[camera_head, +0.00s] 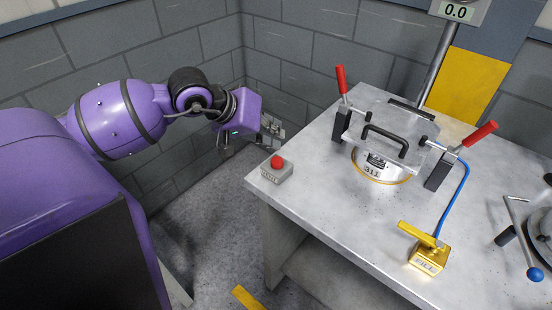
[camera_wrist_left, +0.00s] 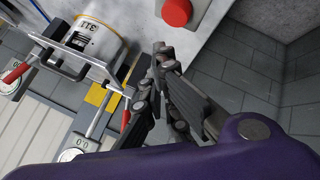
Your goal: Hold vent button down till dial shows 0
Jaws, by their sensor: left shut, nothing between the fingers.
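The red button (camera_head: 277,161) sits on a small grey box (camera_head: 270,175) at the table's left corner; the box's label is too small to read surely. The button also shows at the top of the left wrist view (camera_wrist_left: 177,11). My left gripper (camera_head: 273,129) is shut and empty, left of and behind the button in the head view, apart from it. Its closed fingertips (camera_wrist_left: 160,52) show below the button in the wrist view. A round vessel (camera_head: 378,168) has a display reading 311. A display on a post (camera_head: 456,12) reads 0.0. My right gripper is not in view.
The grey table (camera_head: 325,210) also bears red-handled clamps (camera_head: 341,80) around the vessel's clear lid, and a yellow lever block (camera_head: 428,255) with a blue hose. A blue-knobbed lever (camera_head: 534,273) stands at the right. The block wall (camera_head: 290,55) is close behind the gripper.

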